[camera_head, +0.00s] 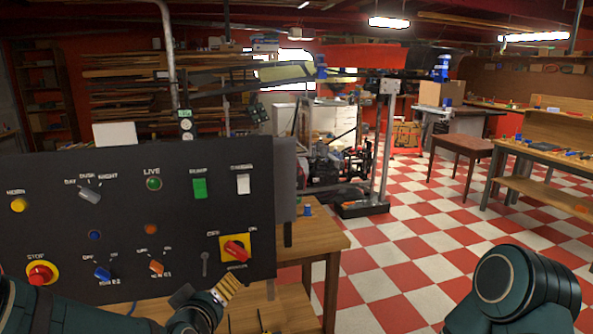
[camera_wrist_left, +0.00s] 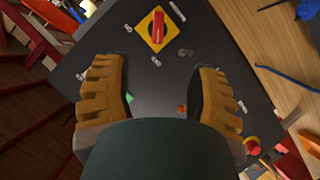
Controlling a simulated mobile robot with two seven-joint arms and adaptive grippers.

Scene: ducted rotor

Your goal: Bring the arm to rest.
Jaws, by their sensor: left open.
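My left gripper (camera_head: 222,291) is in front of the lower right part of a black control panel (camera_head: 120,225). In the left wrist view its two ribbed yellow-brown fingers (camera_wrist_left: 158,92) are spread apart with nothing between them. Beyond the fingertips is the panel's red rotary switch on a yellow plate (camera_wrist_left: 157,30), which also shows in the head view (camera_head: 236,248). The fingers look apart from it. My right arm (camera_head: 520,290) shows at the lower right; its gripper is out of view.
The panel stands at a wooden table (camera_head: 318,240). It carries a red stop button (camera_head: 39,273), several knobs, a green switch (camera_head: 199,188) and a white switch (camera_head: 243,184). A tall stand (camera_head: 385,150) rises behind. The checkered floor (camera_head: 410,250) at right is largely open.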

